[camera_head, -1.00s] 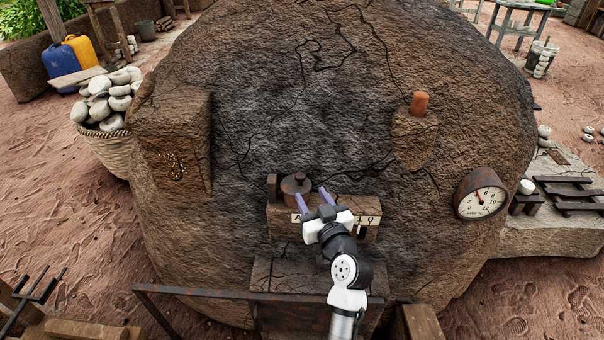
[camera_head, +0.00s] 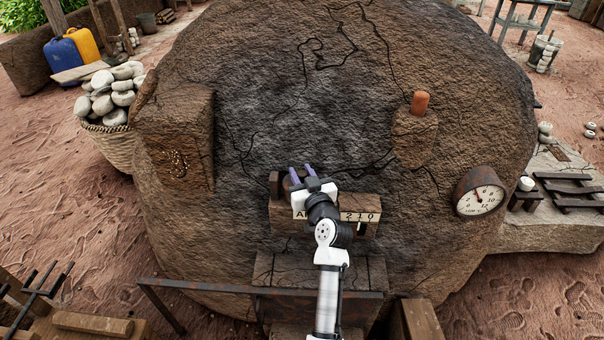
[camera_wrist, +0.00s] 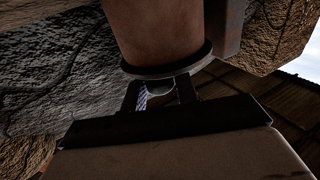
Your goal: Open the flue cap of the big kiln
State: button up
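A round brown cap (camera_head: 287,184), which I take for the flue cap, sits on the labelled ledge (camera_head: 362,203) at the front of the big kiln (camera_head: 270,100). My gripper (camera_head: 302,171) hides most of it. Its two purple-tipped fingers stand apart at the cap, and I cannot tell whether they touch it. In the wrist view a brown cylinder (camera_wrist: 160,35) with a dark rim (camera_wrist: 166,68) is close ahead of my fingers (camera_wrist: 160,93). A small rounded part shows between them; its contact is unclear.
A dark upright block (camera_head: 274,184) stands just left of the cap. A rusty rail (camera_head: 230,290) crosses in front of the kiln.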

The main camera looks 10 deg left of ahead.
grip_shut()
jog(key=shift+r, duration=0.1)
jog(key=shift+a+r+n+g+h, duration=0.45)
jog(key=shift+r+n, duration=0.15)
jog(key=shift+n, duration=0.5)
jog(key=a+n+p, duration=0.1)
jog(key=a+r+n+h, duration=0.1)
jog(key=n, duration=0.1)
jog(key=shift+s+r+n+g+h+p, duration=0.25)
jog(key=shift+s+r+n+g+p, duration=0.05)
jog(key=shift+g+p, duration=0.05)
jog(key=a+n+h+p, duration=0.1)
jog(key=a+n+p, duration=0.1)
jog(key=n, duration=0.1)
jog(key=shift+s+a+r+h, duration=0.2)
jog(key=shift+r+h, duration=0.1)
jog(key=shift+h, duration=0.1)
jog(key=shift+s+a+f+n+h+p, duration=0.1)
jog(key=shift+a+n+h+p, duration=0.35)
jog(key=shift+n, duration=0.2)
jog(key=shift+s+a+f+n+h+p, duration=0.1)
jog(key=shift+a+n+h+p, duration=0.3)
jog(key=shift+n, duration=0.25)
